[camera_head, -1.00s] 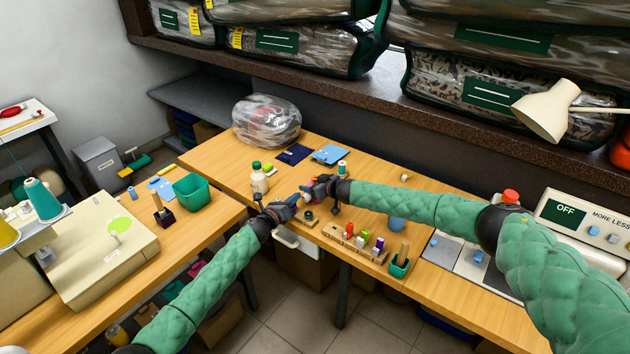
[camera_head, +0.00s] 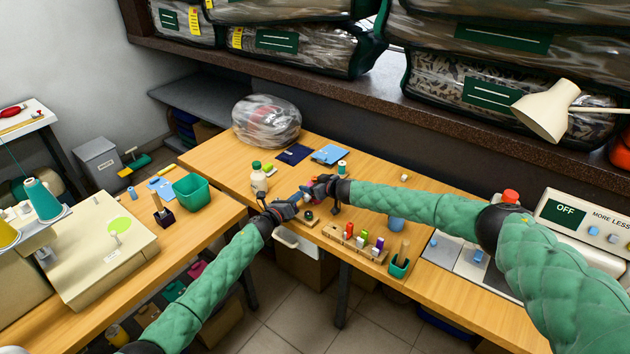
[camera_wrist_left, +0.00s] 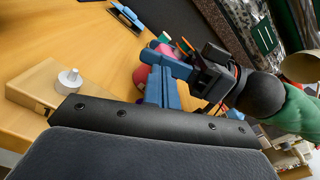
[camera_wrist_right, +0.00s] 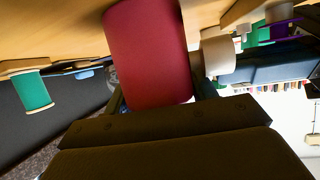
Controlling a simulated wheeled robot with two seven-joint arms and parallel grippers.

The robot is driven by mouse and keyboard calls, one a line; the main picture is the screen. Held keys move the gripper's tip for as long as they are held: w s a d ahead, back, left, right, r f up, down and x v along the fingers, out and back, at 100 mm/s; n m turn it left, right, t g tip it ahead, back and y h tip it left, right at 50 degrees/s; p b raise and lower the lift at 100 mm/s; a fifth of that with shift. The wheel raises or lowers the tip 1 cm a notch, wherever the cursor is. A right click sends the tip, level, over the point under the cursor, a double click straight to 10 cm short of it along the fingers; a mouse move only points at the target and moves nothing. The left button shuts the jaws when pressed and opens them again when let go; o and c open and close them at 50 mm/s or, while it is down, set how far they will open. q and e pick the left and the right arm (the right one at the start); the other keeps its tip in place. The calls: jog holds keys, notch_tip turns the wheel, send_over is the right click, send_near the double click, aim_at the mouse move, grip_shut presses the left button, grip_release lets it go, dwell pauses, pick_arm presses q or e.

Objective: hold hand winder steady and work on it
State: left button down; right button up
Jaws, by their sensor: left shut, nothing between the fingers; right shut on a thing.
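A light wooden block with a white knob (camera_wrist_left: 69,80) shows at the left of the left wrist view, at the table edge. I cannot tell whether it is part of the hand winder. My right gripper (camera_head: 307,190) is shut on a dark red cylinder (camera_wrist_right: 148,55), which fills the middle of the right wrist view. A white cylinder (camera_wrist_right: 218,56) stands just beside it. My left gripper (camera_head: 297,198) is shut and empty, its blue fingers (camera_wrist_left: 163,85) close to the right gripper's fingers. The grippers hide much of the work spot in the head view.
A bagged bundle (camera_head: 266,122) sits behind. A sewing machine (camera_head: 100,255) is at left.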

pick_arm(q)
jog(key=shift+s+d+f, duration=0.1)
jog(key=shift+d+f, duration=0.05)
dwell(0.3)
jog(key=shift+s+d+r, duration=0.35)
jog(key=shift+s+d, duration=0.1)
jog(key=shift+d, duration=0.1)
jog(key=shift+r, duration=0.2)
jog(key=shift+w+a+r, duration=0.1)
jog(key=shift+w+r, duration=0.05)
jog(key=shift+r, duration=0.05)
jog(key=shift+v, duration=3)
jog(key=shift+r, duration=0.1)
jog(key=c, duration=2.2)
grip_release()
